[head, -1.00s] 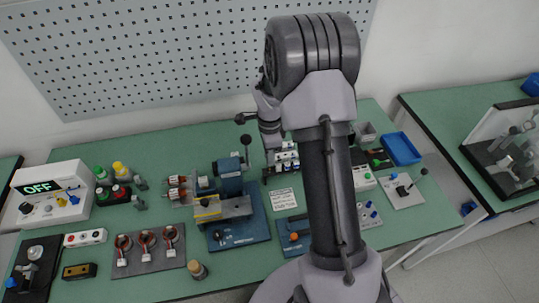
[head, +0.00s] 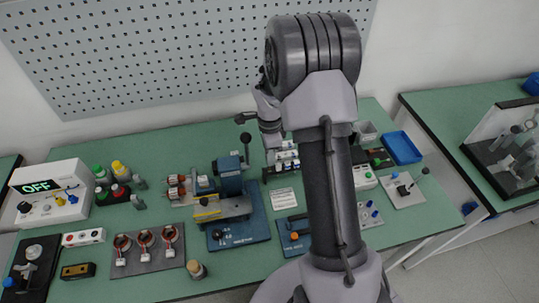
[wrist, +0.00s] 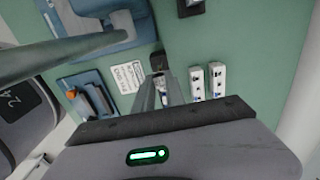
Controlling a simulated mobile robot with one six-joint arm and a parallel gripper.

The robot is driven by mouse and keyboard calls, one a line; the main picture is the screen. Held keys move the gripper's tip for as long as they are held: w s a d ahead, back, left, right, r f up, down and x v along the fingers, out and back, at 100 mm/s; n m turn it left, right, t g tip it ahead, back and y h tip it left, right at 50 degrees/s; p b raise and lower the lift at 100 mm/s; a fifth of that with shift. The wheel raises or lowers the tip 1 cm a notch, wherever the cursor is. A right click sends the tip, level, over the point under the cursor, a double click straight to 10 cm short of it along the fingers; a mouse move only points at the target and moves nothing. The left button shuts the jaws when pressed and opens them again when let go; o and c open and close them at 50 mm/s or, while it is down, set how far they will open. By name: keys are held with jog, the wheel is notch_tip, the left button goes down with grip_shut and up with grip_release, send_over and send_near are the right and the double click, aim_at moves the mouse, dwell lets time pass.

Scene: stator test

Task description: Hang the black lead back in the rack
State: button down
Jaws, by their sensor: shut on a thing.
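My gripper (wrist: 167,92) shows in the wrist view with its two fingers close together. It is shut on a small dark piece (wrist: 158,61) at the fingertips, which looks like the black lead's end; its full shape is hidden. Below it is the green bench top. I cannot make out the rack for sure in either view.
White blocks (wrist: 196,83) stand right of my fingers. A printed card (wrist: 127,77) and a blue-based device (wrist: 92,101) lie to their left. In the head view, a blue vise-like machine (head: 235,205), an "OFF" box (head: 48,192) and a blue tray (head: 402,148) crowd the bench.

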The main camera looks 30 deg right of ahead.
jog(key=shift+f+b, duration=0.35)
jog(key=shift+b, duration=0.05)
jog(key=shift+f+b, duration=0.85)
jog(key=shift+f, duration=0.1)
jog(key=shift+f, duration=0.1)
jog(key=shift+f+b, duration=0.85)
jog(key=shift+f, duration=0.1)
jog(key=c, duration=1.3)
grip_release()
jog(key=shift+r, duration=0.1)
notch_tip(320, 180, up, 17)
jog(key=p, duration=0.5)
jog(key=shift+r, duration=0.2)
